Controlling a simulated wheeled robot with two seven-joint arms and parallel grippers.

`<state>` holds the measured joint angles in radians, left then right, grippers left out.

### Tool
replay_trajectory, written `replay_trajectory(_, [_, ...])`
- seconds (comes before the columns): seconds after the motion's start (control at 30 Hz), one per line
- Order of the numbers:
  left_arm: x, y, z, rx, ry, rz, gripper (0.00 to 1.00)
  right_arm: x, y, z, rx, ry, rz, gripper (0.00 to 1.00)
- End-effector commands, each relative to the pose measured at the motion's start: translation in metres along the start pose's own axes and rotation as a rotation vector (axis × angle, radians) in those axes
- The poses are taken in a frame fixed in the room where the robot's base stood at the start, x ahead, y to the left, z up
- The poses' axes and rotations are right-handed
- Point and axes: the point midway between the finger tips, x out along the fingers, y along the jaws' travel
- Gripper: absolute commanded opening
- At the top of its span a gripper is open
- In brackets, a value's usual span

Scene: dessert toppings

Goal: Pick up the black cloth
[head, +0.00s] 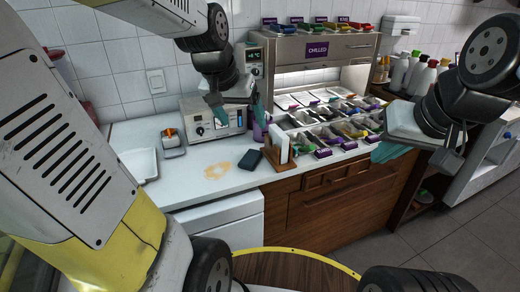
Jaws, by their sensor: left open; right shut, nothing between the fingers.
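The black cloth (250,159), a small dark folded piece, lies on the white counter (188,186) just right of a yellowish stain (217,171). My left gripper (240,114) is open, its teal fingers spread apart above and behind the cloth in the picture, apart from it and empty. My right gripper (388,151) is shut and empty, out in front of the counter to the right, well away from the cloth.
A wooden holder with white cards (279,150) stands close to the right of the cloth. Behind are a white appliance (198,122) and a purple cup (259,131). The chilled topping station (316,50) with several bins is at right. A white tray (146,171) lies at left.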

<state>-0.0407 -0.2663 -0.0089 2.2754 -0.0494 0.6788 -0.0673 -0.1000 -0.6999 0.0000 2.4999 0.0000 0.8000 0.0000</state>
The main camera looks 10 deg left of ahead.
Motion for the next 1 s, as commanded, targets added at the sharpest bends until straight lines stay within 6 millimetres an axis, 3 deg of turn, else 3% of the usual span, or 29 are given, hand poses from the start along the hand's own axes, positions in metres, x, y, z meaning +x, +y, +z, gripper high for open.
replay_trajectory(0.1, [0.048, -0.017, -0.03, 0.018, -0.048, -0.018, 0.82, 0.0, 0.0, 0.0, 0.0, 0.0, 0.0, 0.0])
replay_trajectory(0.23, [0.104, -0.035, -0.056, 0.043, -0.088, -0.033, 0.82, 0.0, 0.0, 0.0, 0.0, 0.0, 0.0, 0.0])
replay_trajectory(0.4, [0.18, -0.057, -0.072, 0.074, -0.136, -0.046, 0.82, 0.0, 0.0, 0.0, 0.0, 0.0, 0.0, 0.0])
replay_trajectory(0.5, [0.214, -0.066, -0.075, 0.09, -0.155, -0.049, 0.82, 0.0, 0.0, 0.0, 0.0, 0.0, 0.0, 0.0])
replay_trajectory(0.6, [0.236, -0.071, -0.075, 0.099, -0.167, -0.051, 0.82, 0.0, 0.0, 0.0, 0.0, 0.0, 0.0, 0.0])
replay_trajectory(1.0, [0.279, -0.075, -0.069, 0.105, -0.173, -0.051, 0.82, 0.0, 0.0, 0.0, 0.0, 0.0, 0.0, 0.0])
